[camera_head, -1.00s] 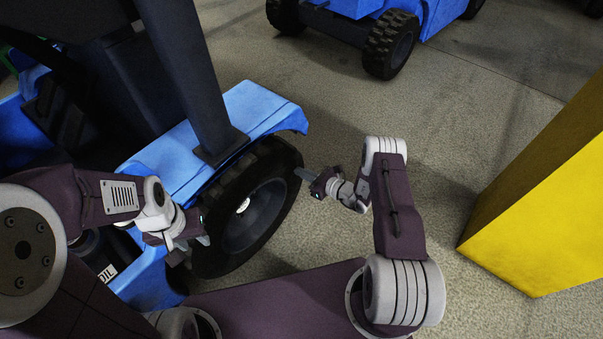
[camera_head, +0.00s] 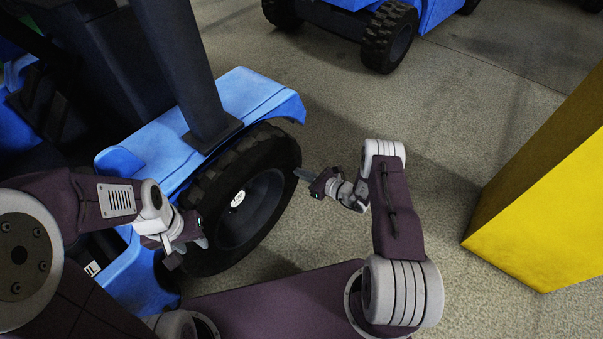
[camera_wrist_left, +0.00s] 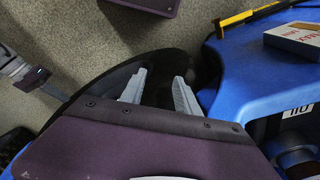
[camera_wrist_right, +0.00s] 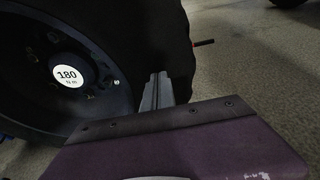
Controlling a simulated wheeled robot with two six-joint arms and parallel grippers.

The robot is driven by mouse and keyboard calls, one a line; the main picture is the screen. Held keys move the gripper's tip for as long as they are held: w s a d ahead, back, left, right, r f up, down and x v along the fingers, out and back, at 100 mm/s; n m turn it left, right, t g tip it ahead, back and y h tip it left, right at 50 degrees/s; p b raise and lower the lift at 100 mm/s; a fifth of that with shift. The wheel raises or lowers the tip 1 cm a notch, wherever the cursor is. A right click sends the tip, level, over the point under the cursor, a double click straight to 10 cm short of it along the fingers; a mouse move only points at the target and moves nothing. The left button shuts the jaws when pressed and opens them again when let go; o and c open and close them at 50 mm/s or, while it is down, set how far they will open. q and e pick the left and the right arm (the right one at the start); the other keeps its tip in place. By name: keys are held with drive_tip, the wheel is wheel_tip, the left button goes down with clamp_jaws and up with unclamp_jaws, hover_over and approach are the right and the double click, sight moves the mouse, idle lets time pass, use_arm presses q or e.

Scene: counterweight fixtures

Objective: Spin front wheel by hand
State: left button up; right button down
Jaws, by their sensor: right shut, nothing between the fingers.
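The front wheel (camera_head: 262,200) is a black knobbly tyre with a dark rim, under the blue tractor's fender. Its hub carries a round white label, which reads 180 N m in the right wrist view (camera_wrist_right: 68,75). My left gripper (camera_head: 188,252) is at the wheel's near left side. In the left wrist view (camera_wrist_left: 160,88) its fingers stand apart, with dark tyre behind them; I cannot tell if they touch it. My right gripper (camera_head: 302,175) is shut and empty, its tips close to the tyre's right edge. In the right wrist view (camera_wrist_right: 156,92) the closed fingers overlap the tread; contact is unclear.
The blue fender (camera_head: 235,105) and a dark post (camera_head: 180,65) stand above the wheel. A yellow block (camera_head: 545,200) is at the right. Another blue vehicle (camera_head: 390,35) is behind. A box (camera_wrist_left: 293,40) lies on the blue body. Concrete floor between is clear.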

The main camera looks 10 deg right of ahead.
drive_tip(key=f+b, duration=0.1)
drive_tip(key=f, duration=0.1)
drive_tip(key=f+b, duration=0.2)
drive_tip(key=f, duration=0.1)
drive_tip(key=a+f+b, duration=0.1)
drive_tip(key=f+b, duration=0.1)
drive_tip(key=f, duration=0.1)
drive_tip(key=shift+s+a, duration=0.1)
drive_tip(key=shift+s, duration=0.3)
drive_tip(key=shift+s+d+r, duration=0.15)
drive_tip(key=shift+s+d, duration=0.15)
drive_tip(key=p, duration=0.2)
approach(293, 185)
drive_tip(key=f, duration=0.1)
drive_tip(key=shift+s+d+f, duration=0.1)
drive_tip(key=shift+s, duration=0.2)
